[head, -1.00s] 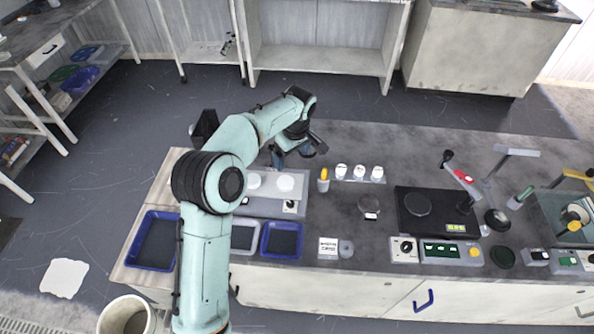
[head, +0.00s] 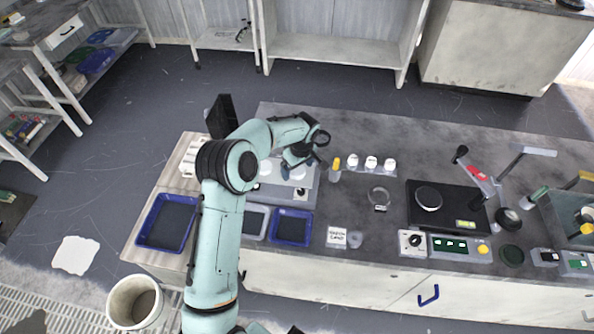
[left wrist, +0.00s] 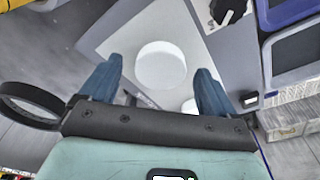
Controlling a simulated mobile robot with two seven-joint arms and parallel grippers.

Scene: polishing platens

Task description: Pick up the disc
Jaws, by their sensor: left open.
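A white round disc (left wrist: 160,65) lies on a pale square plate in the left wrist view, between my finger lines. A second white disc (left wrist: 190,106) shows partly behind my right-hand finger. In the head view the grey polishing unit (head: 262,193) carries white discs, one of them (head: 265,168) left of my gripper. My left gripper (head: 298,169) is over the right part of this unit, pointing down. Its blue fingers (left wrist: 159,68) are open and empty, above the discs. My gripper partly hides the right disc in the head view. My right gripper is not in view.
A black hot plate (head: 413,222) is farther right.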

